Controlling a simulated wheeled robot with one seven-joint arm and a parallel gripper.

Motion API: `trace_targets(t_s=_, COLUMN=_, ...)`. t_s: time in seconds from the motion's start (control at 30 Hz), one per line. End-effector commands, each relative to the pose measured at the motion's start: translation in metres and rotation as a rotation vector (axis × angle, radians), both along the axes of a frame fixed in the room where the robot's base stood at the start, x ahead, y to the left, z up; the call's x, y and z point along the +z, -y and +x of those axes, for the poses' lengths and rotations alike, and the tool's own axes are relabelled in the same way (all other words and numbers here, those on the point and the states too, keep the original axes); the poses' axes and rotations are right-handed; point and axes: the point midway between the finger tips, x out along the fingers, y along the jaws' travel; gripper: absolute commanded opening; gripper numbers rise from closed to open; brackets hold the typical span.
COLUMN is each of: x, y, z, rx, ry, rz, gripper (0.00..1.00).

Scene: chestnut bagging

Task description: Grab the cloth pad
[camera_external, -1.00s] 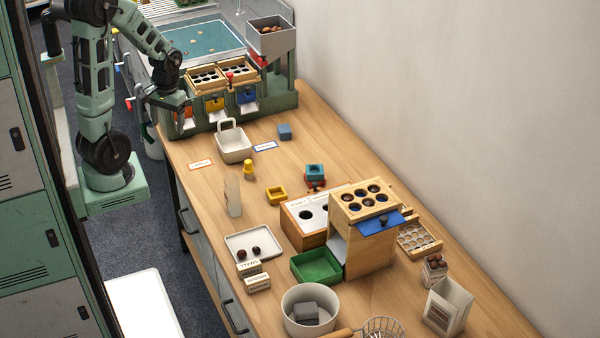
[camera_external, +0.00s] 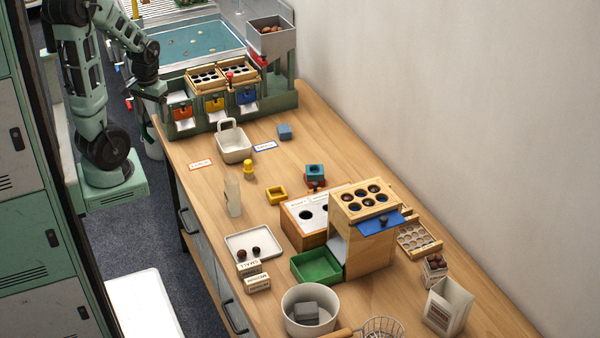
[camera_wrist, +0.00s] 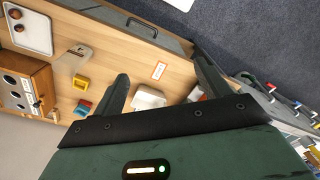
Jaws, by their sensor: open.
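I cannot pick out a cloth pad for certain. A grey, block-like piece (camera_external: 306,312), which may be the pad, lies inside the white round bowl (camera_external: 290,318) at the front of the bench in the external view. My gripper (camera_external: 148,92) is at the far left end of the bench, well away from that bowl. In the wrist view my gripper (camera_wrist: 160,65) has its two dark fingers spread wide with nothing between them. The bowl is not visible in the wrist view.
A green dispenser station (camera_external: 208,121) stands near my gripper. A white basket (camera_external: 234,147), a small blue block (camera_external: 285,131) and a yellow peg (camera_external: 249,169) stand on the bench. A wooden box (camera_external: 368,245), a green tray (camera_external: 312,278) and a wire whisk (camera_external: 383,326) are near the bowl.

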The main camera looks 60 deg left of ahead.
Motion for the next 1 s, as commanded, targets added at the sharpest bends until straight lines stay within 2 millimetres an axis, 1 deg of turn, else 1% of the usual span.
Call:
trace_targets(t_s=0.27, x=0.0, y=0.0, z=0.0, rx=0.0, ry=0.0, rz=0.0, gripper=0.76)
trace_targets(t_s=0.3, x=0.0, y=0.0, z=0.0, rx=0.0, ry=0.0, rz=0.0, gripper=0.68)
trace_targets(t_s=0.57, x=0.0, y=0.0, z=0.0, rx=-0.001, ry=-0.001, rz=0.0, gripper=0.67)
trace_targets(t_s=0.67, x=-0.003, y=-0.004, z=0.005, rx=-0.036, ry=-0.018, rz=0.009, gripper=0.67)
trace_targets(t_s=0.77, x=-0.013, y=-0.017, z=0.022, rx=-0.148, ry=-0.071, rz=0.038, gripper=0.67)
trace_targets(t_s=0.83, x=-0.023, y=-0.03, z=0.042, rx=-0.277, ry=-0.131, rz=0.074, gripper=0.67)
trace_targets(t_s=0.87, x=-0.029, y=-0.036, z=0.053, rx=-0.341, ry=-0.162, rz=0.091, gripper=0.67)
trace_targets(t_s=0.97, x=-0.047, y=-0.055, z=0.094, rx=-0.576, ry=-0.279, rz=0.158, gripper=0.67)
trace_targets(t_s=1.0, x=-0.054, y=-0.061, z=0.112, rx=-0.671, ry=-0.325, rz=0.186, gripper=0.67)
